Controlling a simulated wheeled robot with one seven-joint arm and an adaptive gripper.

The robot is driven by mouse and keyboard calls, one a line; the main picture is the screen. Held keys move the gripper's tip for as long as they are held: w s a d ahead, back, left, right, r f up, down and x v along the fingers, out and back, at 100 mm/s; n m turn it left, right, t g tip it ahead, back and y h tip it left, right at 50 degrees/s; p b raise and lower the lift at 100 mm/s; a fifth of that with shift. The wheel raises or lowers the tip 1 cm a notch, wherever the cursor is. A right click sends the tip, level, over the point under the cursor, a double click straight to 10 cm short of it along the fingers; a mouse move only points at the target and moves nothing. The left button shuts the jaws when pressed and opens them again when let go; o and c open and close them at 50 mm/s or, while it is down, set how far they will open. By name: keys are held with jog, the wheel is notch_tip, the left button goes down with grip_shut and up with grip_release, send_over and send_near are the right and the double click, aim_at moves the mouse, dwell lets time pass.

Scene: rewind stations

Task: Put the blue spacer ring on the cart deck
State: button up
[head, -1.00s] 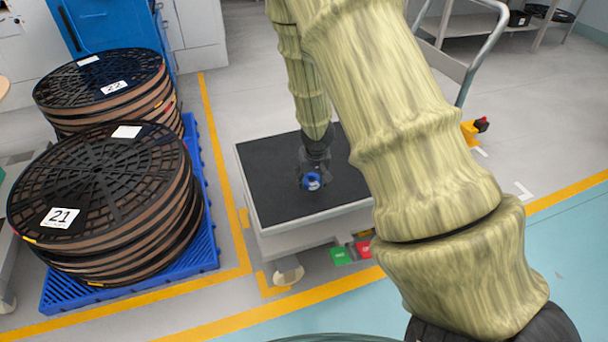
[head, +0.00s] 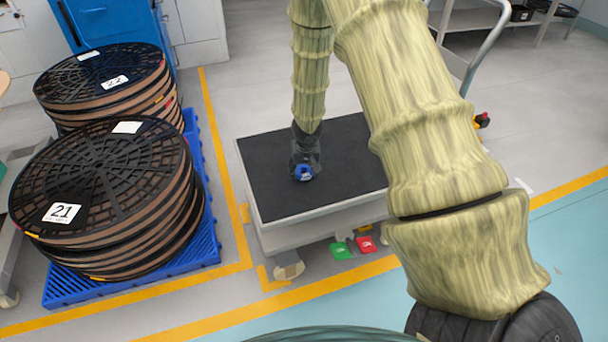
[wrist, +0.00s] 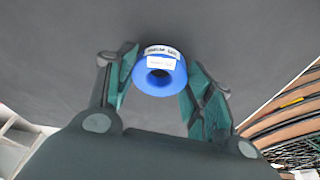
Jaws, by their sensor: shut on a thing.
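The blue spacer ring (head: 303,173) is held at the end of my arm, over the cart deck (head: 355,145). In the wrist view the ring (wrist: 160,73) sits between the two green fingers of my gripper (wrist: 158,80), with a white label on its side. My gripper (head: 305,168) is shut on the ring. The black deck (wrist: 230,30) fills the background of the wrist view. I cannot tell whether the ring touches the deck or hangs above it.
Stacks of black reels (head: 100,190) stand on a blue pallet (head: 208,245) left of the cart. The deck around my gripper looks bare.

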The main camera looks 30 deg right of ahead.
jog(key=shift+f+b, duration=0.3)
jog(key=shift+f, duration=0.25)
jog(key=o, duration=1)
jog(key=shift+r, duration=0.1)
jog(key=shift+r, duration=0.1)
jog(key=p+v, duration=0.6)
jog(key=v, duration=0.6)
jog(key=shift+n+g+y, duration=0.5)
jog(key=shift+g+y, duration=0.1)
jog(key=shift+y, duration=0.2)
jog(key=s+a+f, duration=0.3)
jog(key=f, duration=0.1)
jog(key=s+a+f, duration=0.3)
jog(key=s+a, duration=0.1)
jog(key=shift+a+f, duration=0.3)
jog(key=shift+f, duration=0.1)
jog(key=s+a+f+n+y, duration=0.1)
jog(key=s+a+f, duration=0.7)
jog(key=s, duration=0.2)
jog(key=s+a+f+n, duration=0.1)
jog(key=s+f, duration=0.1)
jog(key=s, duration=0.4)
jog(key=s+a+f+g+h, duration=0.1)
jog(key=s+f, duration=0.1)
jog(key=s, duration=0.5)
jog(key=s+a+f+n, duration=0.1)
jog(key=s+f, duration=0.1)
jog(key=s, duration=0.4)
jog(key=shift+s+a+n+g, duration=0.2)
jog(key=shift+n+g, duration=0.1)
